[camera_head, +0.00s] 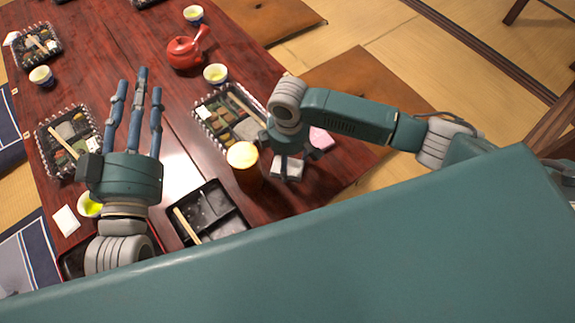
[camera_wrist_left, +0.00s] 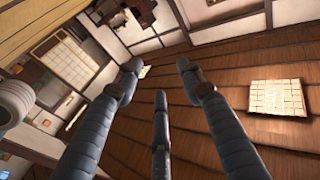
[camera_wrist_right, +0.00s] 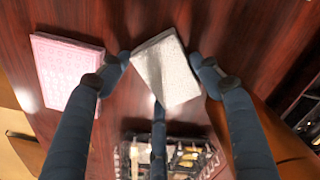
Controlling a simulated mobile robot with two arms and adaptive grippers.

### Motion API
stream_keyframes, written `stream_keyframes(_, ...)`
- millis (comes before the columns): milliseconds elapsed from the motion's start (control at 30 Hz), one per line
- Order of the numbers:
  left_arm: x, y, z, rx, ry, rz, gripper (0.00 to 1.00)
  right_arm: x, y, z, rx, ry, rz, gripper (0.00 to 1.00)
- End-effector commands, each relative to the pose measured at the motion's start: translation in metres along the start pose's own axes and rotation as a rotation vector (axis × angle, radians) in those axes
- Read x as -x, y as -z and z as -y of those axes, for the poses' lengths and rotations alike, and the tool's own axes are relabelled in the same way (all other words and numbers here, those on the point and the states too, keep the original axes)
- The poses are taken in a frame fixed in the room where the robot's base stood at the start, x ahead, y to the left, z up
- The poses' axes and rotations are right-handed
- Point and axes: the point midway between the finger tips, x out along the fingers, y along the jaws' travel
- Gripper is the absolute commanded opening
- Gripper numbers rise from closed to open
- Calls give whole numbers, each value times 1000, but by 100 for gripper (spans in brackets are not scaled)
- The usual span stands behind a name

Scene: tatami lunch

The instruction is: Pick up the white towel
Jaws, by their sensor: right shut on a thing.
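The white towel (camera_head: 288,171) is a folded rectangle at the right side of the table, under my right gripper (camera_head: 287,168). In the right wrist view the towel (camera_wrist_right: 167,66) sits between the fingers of my right gripper (camera_wrist_right: 160,66), which are shut on its two sides. I cannot tell whether it is clear of the table. A pink towel (camera_wrist_right: 68,72) lies beside it, apart; it also shows in the head view (camera_head: 321,139). My left gripper (camera_head: 140,90) is raised over the table's left side, open and empty, fingers up. The left wrist view shows its fingers (camera_wrist_left: 160,80) spread.
The dark red table (camera_head: 145,50) holds bento trays (camera_head: 205,118), a red teapot (camera_head: 183,54), tea cups (camera_head: 215,73) and a foam-topped glass (camera_head: 244,175) close to my right gripper. Another white folded piece (camera_head: 66,221) lies at the left edge. A black tray (camera_head: 205,212) is in front.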

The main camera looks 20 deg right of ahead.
Motion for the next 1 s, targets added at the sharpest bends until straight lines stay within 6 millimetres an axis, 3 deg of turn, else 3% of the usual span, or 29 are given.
stream_keyframes(267, 0, -2, 0, 0, 1, 18, 39, 4, 0, 0, 0, -1, 0, 43)
stream_keyframes(567, 14, -57, 8, -4, 15, 270, 39, 31, 0, -1, -1, -2, -2, 43)
stream_keyframes(767, 48, -114, 16, -6, 33, 554, 39, 62, 1, 0, 0, -1, -3, 43)
stream_keyframes(1000, 114, -168, 24, -3, 55, 898, 39, 99, 1, 0, 0, -1, -2, 43)
